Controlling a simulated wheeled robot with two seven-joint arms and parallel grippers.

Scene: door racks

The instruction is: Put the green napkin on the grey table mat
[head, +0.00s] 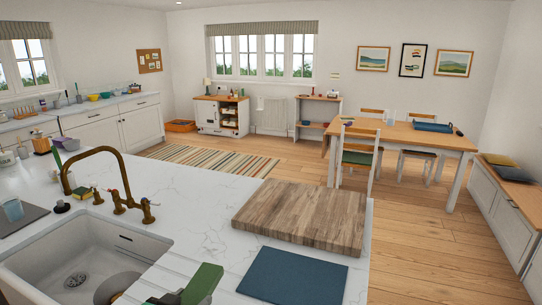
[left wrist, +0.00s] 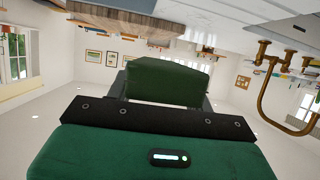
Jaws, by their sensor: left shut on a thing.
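The green napkin (head: 204,282) shows at the bottom of the head view as a folded green piece, above the counter between the sink and a blue mat. It also shows in the left wrist view (left wrist: 168,80), between the dark fingers. My left gripper (head: 182,294) is shut on it; its fingers also show in the left wrist view (left wrist: 166,98). A flat dark grey mat (head: 28,222) lies on the counter at the far left, beyond the sink, with a glass on it. The blue mat (head: 292,277) lies bare at the front right. My right gripper is not in view.
A thick wooden board (head: 305,214) lies behind the blue mat. The white sink (head: 85,260) and the tall brass tap (head: 110,175) stand left of the napkin. The glass (head: 13,210) takes up part of the grey mat. The counter's right edge is close to the board.

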